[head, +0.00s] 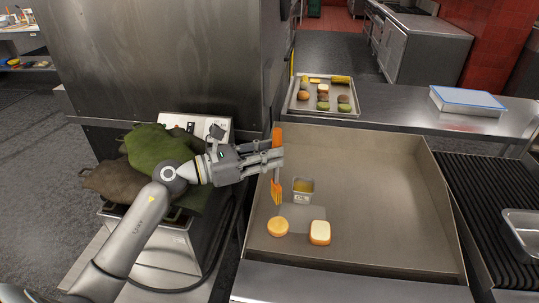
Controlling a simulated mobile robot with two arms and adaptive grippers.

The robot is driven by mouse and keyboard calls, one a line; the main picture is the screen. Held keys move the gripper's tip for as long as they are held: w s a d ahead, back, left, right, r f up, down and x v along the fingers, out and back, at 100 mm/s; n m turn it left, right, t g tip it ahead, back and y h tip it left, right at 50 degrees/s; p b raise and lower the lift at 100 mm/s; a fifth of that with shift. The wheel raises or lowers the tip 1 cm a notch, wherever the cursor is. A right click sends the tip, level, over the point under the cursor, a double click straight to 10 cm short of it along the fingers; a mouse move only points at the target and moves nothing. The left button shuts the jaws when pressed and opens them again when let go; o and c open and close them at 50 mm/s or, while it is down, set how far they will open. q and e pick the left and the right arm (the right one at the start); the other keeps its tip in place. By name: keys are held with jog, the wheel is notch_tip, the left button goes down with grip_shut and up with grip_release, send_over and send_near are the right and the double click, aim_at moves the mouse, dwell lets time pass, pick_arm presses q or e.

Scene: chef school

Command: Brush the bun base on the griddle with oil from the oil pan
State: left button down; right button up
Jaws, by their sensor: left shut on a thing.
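My left gripper (273,159) is shut on an orange brush (276,192), held upright over the left part of the griddle (385,200) with its head pointing down. The small metal oil pan (302,197) stands on the griddle just right of the brush head, with yellowish oil inside. A round golden bun piece (278,228) lies on the griddle in front of the brush. A squarer, paler-topped bun piece (319,233) lies to its right. I cannot tell which is the bun base. The brush looks apart from both pieces. My right gripper is not in view.
A tray of buns and other food (324,96) stands behind the griddle. A blue-lidded container (467,101) is on the back counter. A ribbed grill (490,205) with a metal pan (522,232) lies right. Green cloth (158,152) lies left. The griddle's right half is clear.

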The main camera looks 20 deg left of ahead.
pick_arm(q)
notch_tip(320, 180, up, 7)
jog(key=p, duration=0.4)
dwell(0.9)
